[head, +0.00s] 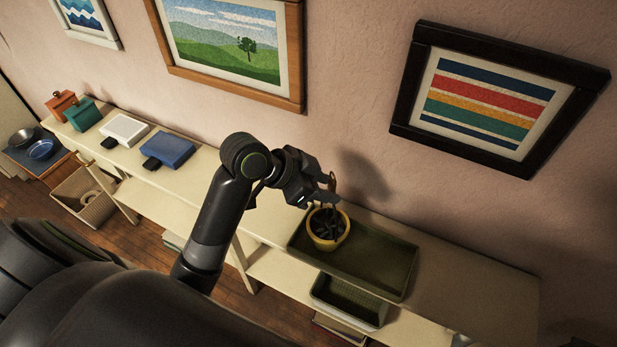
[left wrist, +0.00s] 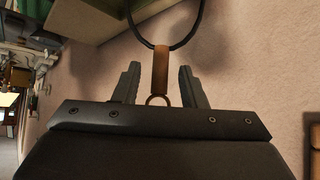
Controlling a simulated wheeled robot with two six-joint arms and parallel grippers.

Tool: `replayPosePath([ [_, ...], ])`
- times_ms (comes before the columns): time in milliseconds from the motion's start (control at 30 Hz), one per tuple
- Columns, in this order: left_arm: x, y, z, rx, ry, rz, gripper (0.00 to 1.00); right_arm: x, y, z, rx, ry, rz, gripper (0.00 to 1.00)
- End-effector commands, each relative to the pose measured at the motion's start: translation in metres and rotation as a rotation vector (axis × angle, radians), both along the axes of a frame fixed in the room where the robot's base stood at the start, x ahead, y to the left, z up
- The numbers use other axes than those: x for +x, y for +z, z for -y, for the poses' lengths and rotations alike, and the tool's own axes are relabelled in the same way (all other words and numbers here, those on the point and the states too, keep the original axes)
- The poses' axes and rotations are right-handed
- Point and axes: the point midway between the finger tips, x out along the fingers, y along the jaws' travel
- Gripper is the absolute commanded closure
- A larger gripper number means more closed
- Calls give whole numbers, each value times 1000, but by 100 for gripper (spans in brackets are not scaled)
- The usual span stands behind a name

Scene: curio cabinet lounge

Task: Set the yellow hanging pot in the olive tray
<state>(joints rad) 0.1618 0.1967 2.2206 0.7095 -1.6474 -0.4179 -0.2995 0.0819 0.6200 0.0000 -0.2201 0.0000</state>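The yellow hanging pot (head: 343,240), with dark contents, is upright over the left part of the olive tray (head: 385,272). It appears to rest on the tray floor, though contact is hard to see. My left gripper (head: 329,190) is just above the pot, at its hanger. In the left wrist view, the pot's dark hoop and tan grip (left wrist: 161,70) lie between my left gripper's fingers (left wrist: 158,85), with a gap on each side. The fingers are open around the grip, not pressing it. The pot's body is not clear in that view. My right gripper is out of view.
The tray lies on a long cream cabinet (head: 465,290) against a pink wall. A dark green basket (head: 350,300) is on the shelf below. A blue box (head: 168,149) and a white box (head: 124,130) are farther left. Framed pictures hang above.

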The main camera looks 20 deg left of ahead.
Motion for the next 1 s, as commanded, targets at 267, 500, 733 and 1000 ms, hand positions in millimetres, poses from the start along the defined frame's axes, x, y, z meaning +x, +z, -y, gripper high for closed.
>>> replayPosePath([
  [267, -16, 24, -20, 7, 0, 3, 62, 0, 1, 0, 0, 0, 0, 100],
  [500, -31, 45, -36, 7, 1, 2, 62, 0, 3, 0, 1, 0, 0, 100],
  [733, -44, 62, -48, 7, -1, 0, 62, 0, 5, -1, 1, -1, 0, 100],
  [1000, -53, 76, -58, 3, 0, 1, 62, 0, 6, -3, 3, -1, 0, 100],
])
